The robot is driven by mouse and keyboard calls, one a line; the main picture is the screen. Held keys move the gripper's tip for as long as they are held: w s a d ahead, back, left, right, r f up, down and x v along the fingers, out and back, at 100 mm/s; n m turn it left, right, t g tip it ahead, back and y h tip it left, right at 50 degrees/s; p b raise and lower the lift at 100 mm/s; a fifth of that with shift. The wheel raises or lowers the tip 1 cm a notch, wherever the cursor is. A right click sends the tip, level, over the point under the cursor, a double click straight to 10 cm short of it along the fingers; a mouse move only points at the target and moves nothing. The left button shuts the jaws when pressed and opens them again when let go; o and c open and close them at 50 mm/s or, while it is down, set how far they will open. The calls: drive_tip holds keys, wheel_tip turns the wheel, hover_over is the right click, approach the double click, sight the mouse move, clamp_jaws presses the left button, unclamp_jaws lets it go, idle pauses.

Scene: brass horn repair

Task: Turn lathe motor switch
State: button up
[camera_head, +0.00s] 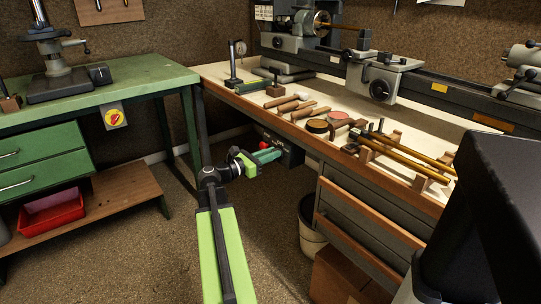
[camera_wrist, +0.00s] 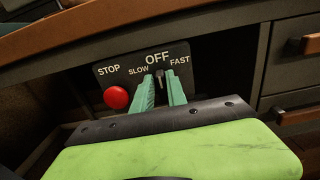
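The lathe motor switch panel (camera_wrist: 128,70) is a dark plate under the bench top, marked STOP, SLOW, OFF and FAST. Its small dark lever (camera_wrist: 159,76) points up toward OFF. A round red button (camera_wrist: 116,97) sits below STOP. My gripper (camera_wrist: 160,76) has two green fingers standing apart, one on each side of the lever, with a gap still showing. Whether either finger touches the lever is unclear. In the head view my gripper (camera_head: 278,152) reaches to the dark panel (camera_head: 292,152) below the bench's front edge; the lever is not discernible there.
The lathe (camera_head: 378,72) stands on the wooden-edged bench, with mallets (camera_head: 284,101) and brass tubes (camera_head: 410,160) on it. Drawers (camera_head: 345,215) and a bin (camera_head: 311,238) lie right of the panel.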

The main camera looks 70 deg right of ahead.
clamp_jaws()
